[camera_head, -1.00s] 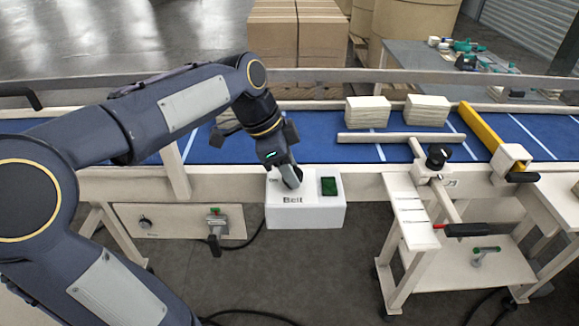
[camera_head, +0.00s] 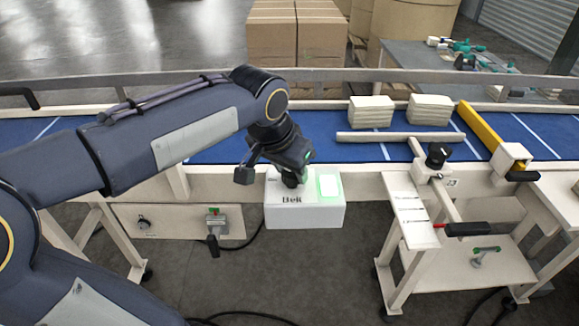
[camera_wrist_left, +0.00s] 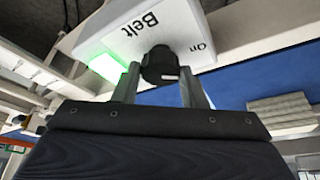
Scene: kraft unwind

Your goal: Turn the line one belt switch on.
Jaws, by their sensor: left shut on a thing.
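The white belt switch box (camera_head: 305,214) is fixed to the front of the conveyor and marked "Belt". Its square indicator (camera_head: 328,185) glows bright green. My left gripper (camera_head: 290,180) is at the box's top face, shut on the black rotary knob, which it mostly hides in the head view. In the left wrist view the black knob (camera_wrist_left: 160,66) sits between the two fingers, with a white mark on it. The word "On" shows on the box (camera_wrist_left: 185,28) beside it. My right gripper is not in view.
The blue conveyor belt (camera_head: 350,152) runs behind the box, with stacks of kraft sheets (camera_head: 371,112) on it. A yellow bar (camera_head: 484,128) crosses the belt at right. A lower panel (camera_head: 178,222) with a small knob and a lever hangs at left.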

